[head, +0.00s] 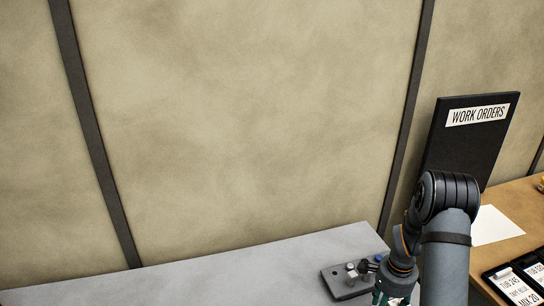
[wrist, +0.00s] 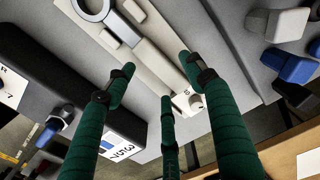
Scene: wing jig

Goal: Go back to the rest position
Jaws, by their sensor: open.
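My gripper (head: 384,284) is low at the right in the head view, partly cut off by the bottom edge and partly behind my arm. It is over the right end of the grey bench, close beside a dark block with small knobs. In the wrist view its green fingers (wrist: 158,88) are spread apart, with nothing held between them. Beyond the fingertips is a pale tray (wrist: 150,25) with a grey ring-ended tool (wrist: 92,8) on it. Whether the fingers touch anything below cannot be told.
The dark block (head: 338,290) stands on the grey bench (head: 230,270), whose left part is bare. A black work-orders board (head: 460,150) stands behind my arm. A wooden table (head: 515,200) with paper and labelled black trays is at right. Blue and white knobs (wrist: 290,66) show in the wrist view.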

